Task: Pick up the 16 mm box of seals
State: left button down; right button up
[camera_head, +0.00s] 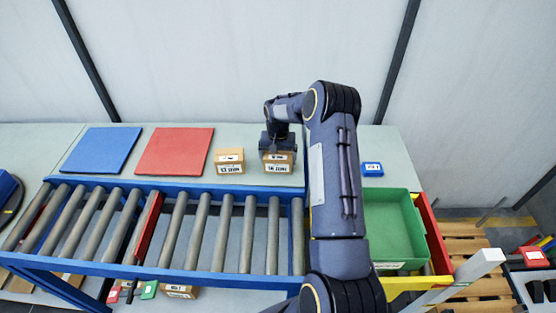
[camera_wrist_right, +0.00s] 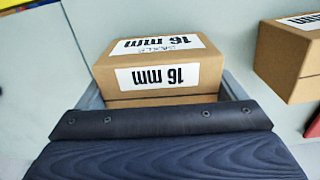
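A brown cardboard box of seals (camera_head: 279,167) stands on the grey table behind the roller conveyor, with white labels. In the right wrist view the same box (camera_wrist_right: 160,78) reads 16 mm. My right gripper (camera_head: 278,147) is directly over it, pointing down. In the wrist view its fingers (camera_wrist_right: 165,92) lie along both sides of the box. They are very close to the cardboard, and I cannot tell whether they touch it. The box appears to rest on the table. My left gripper is not in view.
A similar box (camera_head: 229,167) stands just left; it also shows in the wrist view (camera_wrist_right: 285,60). Red (camera_head: 175,151) and blue (camera_head: 100,151) mats lie further left. The roller conveyor (camera_head: 170,232) runs in front. A small blue box (camera_head: 372,169) and a green tray (camera_head: 395,225) are right.

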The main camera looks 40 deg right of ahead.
jog(key=c, duration=0.7)
jog(key=shift+w, duration=0.1)
jog(key=shift+c, duration=0.5)
jog(key=shift+r, duration=0.1)
